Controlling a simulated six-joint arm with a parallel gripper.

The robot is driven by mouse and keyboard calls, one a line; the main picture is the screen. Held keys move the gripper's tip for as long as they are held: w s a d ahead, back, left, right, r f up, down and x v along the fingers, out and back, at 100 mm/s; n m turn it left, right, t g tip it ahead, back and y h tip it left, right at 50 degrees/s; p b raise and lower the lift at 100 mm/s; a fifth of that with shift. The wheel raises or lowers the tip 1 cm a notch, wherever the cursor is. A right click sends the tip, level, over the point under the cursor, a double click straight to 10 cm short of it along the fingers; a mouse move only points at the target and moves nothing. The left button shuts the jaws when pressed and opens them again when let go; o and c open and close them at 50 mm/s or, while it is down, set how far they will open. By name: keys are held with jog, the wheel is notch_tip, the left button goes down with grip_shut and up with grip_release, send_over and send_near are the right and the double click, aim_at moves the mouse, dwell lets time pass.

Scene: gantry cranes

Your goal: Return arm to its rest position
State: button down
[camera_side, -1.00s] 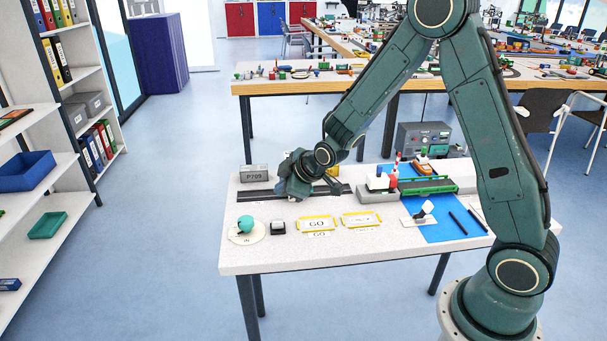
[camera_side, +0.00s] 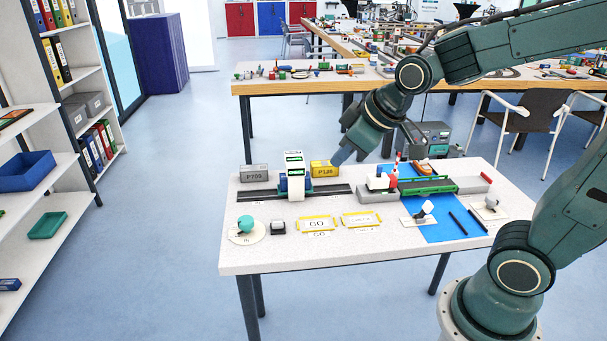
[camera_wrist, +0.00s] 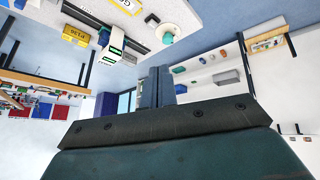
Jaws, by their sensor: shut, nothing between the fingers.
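The small white gantry crane (camera_side: 294,178) straddles the dark track on the table. It also shows in the wrist view (camera_wrist: 112,44), apart from the fingers. A grey block marked P703 (camera_side: 254,173) stands at the table's back left.
A teal ball (camera_side: 245,224) sits on a round base at the front left. Yellow-framed GO plates (camera_side: 317,223) lie in front. Shelves (camera_side: 95,75) stand far left.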

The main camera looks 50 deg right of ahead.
jog(key=s+r+m+g, duration=0.1)
jog(key=s+r+m, duration=0.1)
jog(key=s, duration=1.2)
jog(key=shift+s+a+r+m, duration=0.25)
jog(key=shift+a+m, duration=0.15)
jog(key=shift+m, duration=0.1)
